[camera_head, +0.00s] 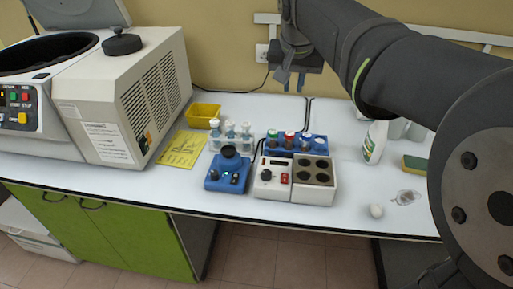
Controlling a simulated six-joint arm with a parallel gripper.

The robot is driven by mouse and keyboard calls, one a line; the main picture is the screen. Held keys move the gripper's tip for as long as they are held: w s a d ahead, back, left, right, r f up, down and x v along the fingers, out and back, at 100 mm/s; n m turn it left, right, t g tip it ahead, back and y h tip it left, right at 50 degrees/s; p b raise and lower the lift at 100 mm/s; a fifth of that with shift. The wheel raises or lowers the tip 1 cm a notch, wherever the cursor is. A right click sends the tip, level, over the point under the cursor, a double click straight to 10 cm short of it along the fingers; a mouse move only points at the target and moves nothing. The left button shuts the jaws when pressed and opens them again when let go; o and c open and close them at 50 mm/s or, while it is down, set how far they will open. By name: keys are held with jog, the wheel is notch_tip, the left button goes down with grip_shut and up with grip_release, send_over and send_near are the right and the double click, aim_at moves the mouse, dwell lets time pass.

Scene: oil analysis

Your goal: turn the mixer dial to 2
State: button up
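The mixer (226,174) is a small blue box with a black round cup on top, standing on the white bench at the middle front. Its front panel has a small green light and dark knobs. The mixer dial (235,179) looks like a dark knob on this panel; its setting is too small to read. My gripper (291,82) is up near the back wall, above and to the right of the mixer, well apart from it. It is dark and small in view, and I cannot tell whether its fingers are open or shut. Nothing is visibly held.
A white and red heating block (315,181) stands close right of the mixer. Behind are a rack of clear tubes (230,137) and a blue rack with colored caps (296,146). A centrifuge (120,100) fills the left.

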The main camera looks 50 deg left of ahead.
jog(key=o, duration=0.6)
jog(key=shift+g+h, duration=0.6)
jog(key=shift+g, duration=0.1)
jog(key=s+a+f, duration=0.1)
jog(key=s+a, duration=0.1)
jog(key=s+a+f, duration=0.3)
jog(key=s+a, duration=0.1)
jog(key=shift+a+f, duration=0.25)
jog(key=shift+f, duration=0.15)
jog(key=g+h, duration=0.2)
send_over(214, 172)
notch_tip(214, 172, down, 8)
notch_tip(214, 172, down, 17)
jog(key=shift+r, duration=0.1)
jog(key=shift+c, duration=0.3)
jog(key=c, duration=0.9)
